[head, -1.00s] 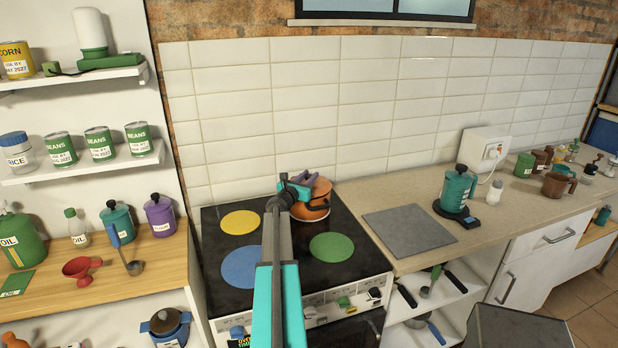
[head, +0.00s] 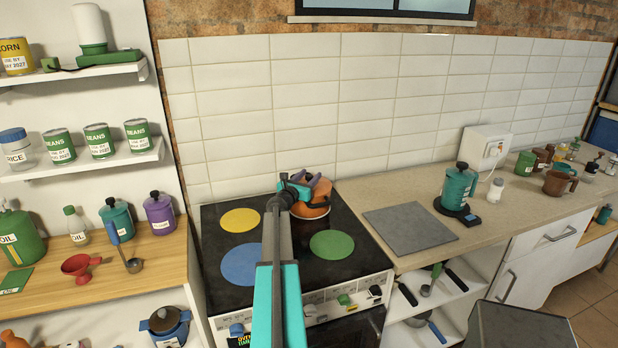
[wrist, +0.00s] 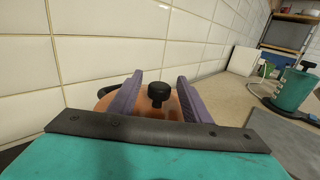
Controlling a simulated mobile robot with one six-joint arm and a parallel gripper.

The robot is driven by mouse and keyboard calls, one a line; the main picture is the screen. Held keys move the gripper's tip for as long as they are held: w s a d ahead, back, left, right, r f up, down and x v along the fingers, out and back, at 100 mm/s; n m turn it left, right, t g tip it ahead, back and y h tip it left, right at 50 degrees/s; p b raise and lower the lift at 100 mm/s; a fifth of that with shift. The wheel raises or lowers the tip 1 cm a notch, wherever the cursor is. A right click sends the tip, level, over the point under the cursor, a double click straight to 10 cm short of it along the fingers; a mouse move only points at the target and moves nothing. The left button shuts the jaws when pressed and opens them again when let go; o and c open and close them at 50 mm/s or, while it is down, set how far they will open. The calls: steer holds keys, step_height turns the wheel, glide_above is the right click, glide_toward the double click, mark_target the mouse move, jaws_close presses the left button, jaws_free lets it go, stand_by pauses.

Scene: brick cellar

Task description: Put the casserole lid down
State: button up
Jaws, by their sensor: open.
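The orange casserole (head: 313,211) stands on the back right of the hob. Its orange lid, with a black knob (wrist: 158,94), shows in the wrist view between my fingers and appears to lie on the casserole. My gripper (head: 308,184) is at the lid, and its purple fingers in the wrist view (wrist: 155,97) are open. They stand on either side of the knob with a gap to each side. My gripper hides part of the lid and casserole in the head view, so how evenly the lid sits cannot be told.
The hob (head: 345,268) has bare yellow, blue and green zones. A grey board (head: 410,228) lies on the counter to the right, with a teal canister (head: 456,188) beyond it. The tiled wall (head: 370,110) is close behind the casserole.

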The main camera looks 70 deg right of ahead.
steer(key=shift+r, duration=0.2)
steer(key=shift+r+p, duration=0.65)
steer(key=shift+p, duration=0.2)
steer(key=w+a+b, duration=0.1)
steer(key=a+b, duration=0.3)
steer(key=a, duration=0.8)
steer(key=shift+f, duration=0.25)
steer(key=shift+w, duration=0.1)
